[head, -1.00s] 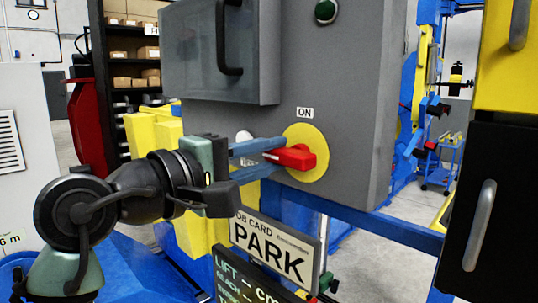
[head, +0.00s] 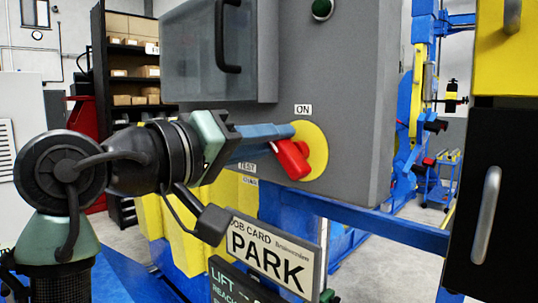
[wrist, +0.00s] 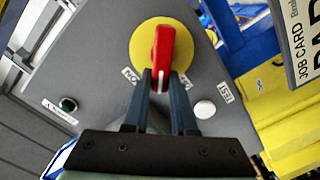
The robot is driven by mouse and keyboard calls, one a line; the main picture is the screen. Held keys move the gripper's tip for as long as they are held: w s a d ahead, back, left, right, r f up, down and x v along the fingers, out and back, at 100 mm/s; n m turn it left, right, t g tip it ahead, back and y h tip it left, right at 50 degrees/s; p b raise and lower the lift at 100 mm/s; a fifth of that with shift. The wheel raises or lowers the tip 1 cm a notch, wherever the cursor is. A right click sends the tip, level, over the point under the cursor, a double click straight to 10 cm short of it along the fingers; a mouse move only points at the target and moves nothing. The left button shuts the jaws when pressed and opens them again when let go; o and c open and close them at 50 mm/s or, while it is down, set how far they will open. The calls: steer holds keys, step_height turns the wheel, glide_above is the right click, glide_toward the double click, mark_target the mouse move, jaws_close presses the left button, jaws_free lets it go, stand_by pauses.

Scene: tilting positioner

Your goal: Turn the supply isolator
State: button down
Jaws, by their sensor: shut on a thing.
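The supply isolator is a red handle (head: 291,160) on a round yellow plate (head: 316,150) on the grey cabinet front. The handle slants from upper left to lower right in the head view. My gripper (head: 284,137) reaches in from the left, shut on the handle. In the wrist view, its two blue-grey fingers (wrist: 162,82) lie either side of the red handle (wrist: 162,48), with the yellow plate behind. The far finger is mostly hidden in the head view.
A cabinet door with a dark handle (head: 228,40) stands above my gripper. A green button (head: 322,9) is higher on the panel. The PARK job card (head: 270,255) stands just below my wrist. A black and yellow cabinet (head: 500,180) is at the right.

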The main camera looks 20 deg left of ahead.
steer(key=m, duration=0.1)
steer(key=m+b, duration=0.1)
steer(key=m, duration=0.1)
steer(key=m+b, duration=0.1)
steer(key=shift+s+d+r+m, duration=0.15)
steer(key=shift+d+r+m, duration=0.1)
steer(key=shift+d+m, duration=0.15)
steer(key=shift+s+d+r+m+b, duration=0.15)
steer(key=shift+m+b, duration=0.2)
steer(key=shift+m, duration=0.4)
steer(key=shift+d+m+b, duration=0.1)
steer(key=shift+m+b, duration=0.3)
steer(key=shift+m, duration=0.3)
steer(key=shift+s+d+r+m+b, duration=0.15)
steer(key=shift+m+b, duration=0.2)
steer(key=shift+m, duration=0.4)
steer(key=shift+w, duration=0.1)
steer(key=c, duration=0.7)
jaws_free()
steer(key=shift+f, duration=0.1)
steer(key=shift+f, duration=0.1)
